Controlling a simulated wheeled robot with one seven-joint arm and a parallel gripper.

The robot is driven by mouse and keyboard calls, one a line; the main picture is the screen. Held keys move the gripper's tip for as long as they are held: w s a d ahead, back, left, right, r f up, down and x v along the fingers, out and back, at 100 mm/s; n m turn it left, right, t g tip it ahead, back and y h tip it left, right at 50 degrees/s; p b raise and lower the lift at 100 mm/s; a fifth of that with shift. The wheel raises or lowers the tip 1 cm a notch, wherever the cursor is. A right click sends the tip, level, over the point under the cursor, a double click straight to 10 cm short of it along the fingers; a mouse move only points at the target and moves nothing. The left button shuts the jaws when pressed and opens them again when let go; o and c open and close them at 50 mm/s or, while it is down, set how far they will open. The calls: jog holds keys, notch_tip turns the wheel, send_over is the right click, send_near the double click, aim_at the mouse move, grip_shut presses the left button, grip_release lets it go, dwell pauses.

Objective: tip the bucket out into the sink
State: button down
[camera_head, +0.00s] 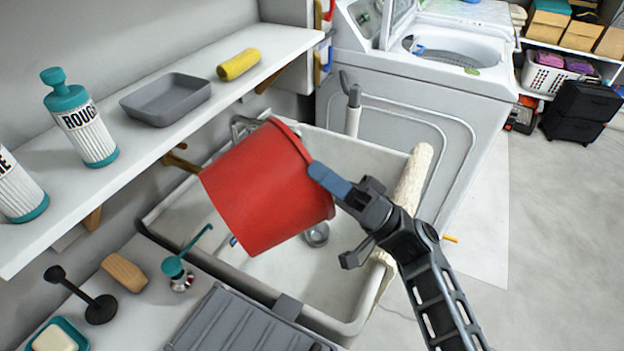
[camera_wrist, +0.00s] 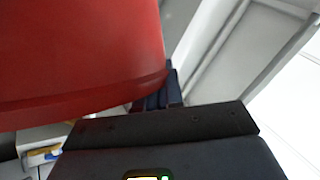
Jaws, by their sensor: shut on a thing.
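The red bucket (camera_head: 268,188) is tilted in the air over the white sink (camera_head: 365,295). Its inside is hidden in both views, so I cannot tell what it holds. My gripper (camera_head: 337,218) is shut on the bucket at its right side; one blue-tipped finger shows against the red wall, and the other finger is partly hidden. In the wrist view the bucket (camera_wrist: 80,50) fills the upper left, close against my gripper (camera_wrist: 158,95). The sink's drain (camera_head: 316,235) shows just below the bucket.
A shelf (camera_head: 215,82) behind the sink holds bottles, a grey tray (camera_head: 168,98) and a yellow roll (camera_head: 239,64). A washing machine (camera_head: 410,130) stands behind right. Floor at right is open.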

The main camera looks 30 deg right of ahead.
jog(key=d+f+m+t+h+b, duration=0.4)
jog(key=d+m+t+b, duration=0.2)
jog(key=m+b, duration=0.2)
jog(key=shift+w+d+m+h, duration=0.3)
jog(key=shift+w+m+h, duration=0.05)
jog(key=shift+m+h, duration=0.05)
jog(key=shift+r, duration=0.1)
dwell(2.4)
